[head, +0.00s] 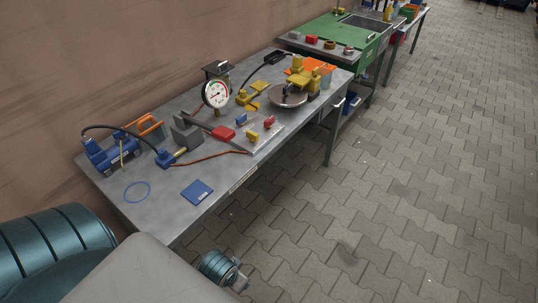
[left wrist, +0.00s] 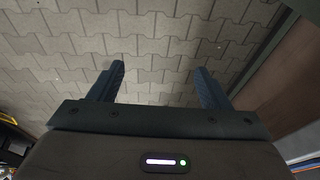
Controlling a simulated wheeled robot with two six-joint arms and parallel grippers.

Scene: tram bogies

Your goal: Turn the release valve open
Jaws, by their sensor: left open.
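A grey metal workbench (head: 165,203) stands against the wall in the head view. A round white pressure gauge (head: 215,94) with a red mark stands at its back. I cannot tell which part is the release valve. In the left wrist view my left gripper (left wrist: 160,70) is open and empty, its two dark fingers apart above the paving. It touches none of the bench items. My right gripper is not in view.
A blue clamp-like device (head: 112,154), a flat blue block (head: 197,192), a blue ring (head: 137,191) and a round metal dish (head: 288,97) are on the bench. A green bench (head: 335,30) stands beyond. The paved floor (head: 400,170) right of the bench is clear.

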